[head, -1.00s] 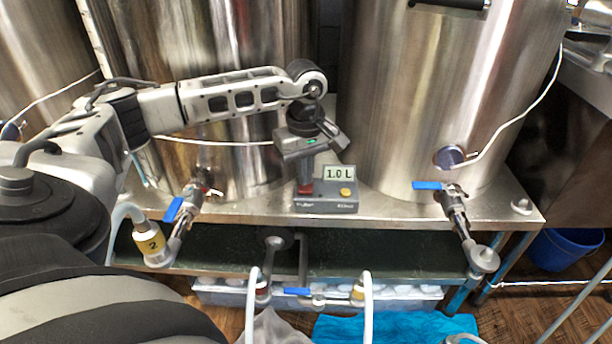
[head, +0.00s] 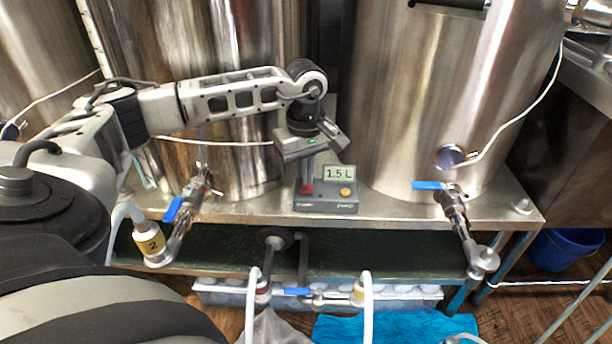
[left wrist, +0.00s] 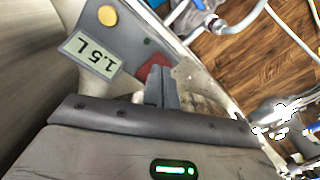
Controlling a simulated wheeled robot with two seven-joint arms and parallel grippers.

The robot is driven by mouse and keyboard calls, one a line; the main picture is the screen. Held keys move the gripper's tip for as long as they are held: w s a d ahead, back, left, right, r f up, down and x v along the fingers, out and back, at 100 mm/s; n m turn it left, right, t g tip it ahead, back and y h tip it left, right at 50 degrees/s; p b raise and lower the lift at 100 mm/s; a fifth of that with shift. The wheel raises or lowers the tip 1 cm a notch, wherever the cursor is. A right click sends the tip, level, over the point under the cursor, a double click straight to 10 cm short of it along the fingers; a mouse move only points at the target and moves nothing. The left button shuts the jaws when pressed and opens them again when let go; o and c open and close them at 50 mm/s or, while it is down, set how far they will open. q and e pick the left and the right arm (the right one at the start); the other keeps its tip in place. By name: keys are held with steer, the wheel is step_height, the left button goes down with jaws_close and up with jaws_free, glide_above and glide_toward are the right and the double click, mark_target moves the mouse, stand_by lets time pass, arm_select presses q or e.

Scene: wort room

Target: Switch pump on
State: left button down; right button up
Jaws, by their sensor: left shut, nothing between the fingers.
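The pump control box (head: 326,196) is a small grey unit on the steel bench between two tanks. Its display (head: 339,173) reads 1.5 L, and it has a yellow button (head: 347,191) and a red switch (head: 305,188). In the left wrist view the display (left wrist: 90,54), the yellow button (left wrist: 107,16) and the red switch (left wrist: 155,66) show, with a small green spot near the switch. My left gripper (head: 307,178) is shut and empty, pointing down at the red switch. In the left wrist view its fingertips (left wrist: 156,72) overlap the switch; I cannot tell if they touch. My right gripper is out of view.
Steel tanks stand behind the box on the left and right (head: 420,110). White hoses (head: 366,310) rise in front, a blue towel (head: 395,328) lies below, and a blue bucket (head: 565,250) stands at right.

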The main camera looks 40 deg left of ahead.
mark_target(306, 189)
arm_select(q)
steer(key=shift+f, duration=0.15)
steer(key=shift+s+f+b, duration=0.1)
steer(key=shift+f+b, duration=0.75)
steer(key=shift+f, duration=0.15)
step_height(306, 189, up, 6)
steer(key=p, duration=0.5)
steer(key=shift+r, duration=0.15)
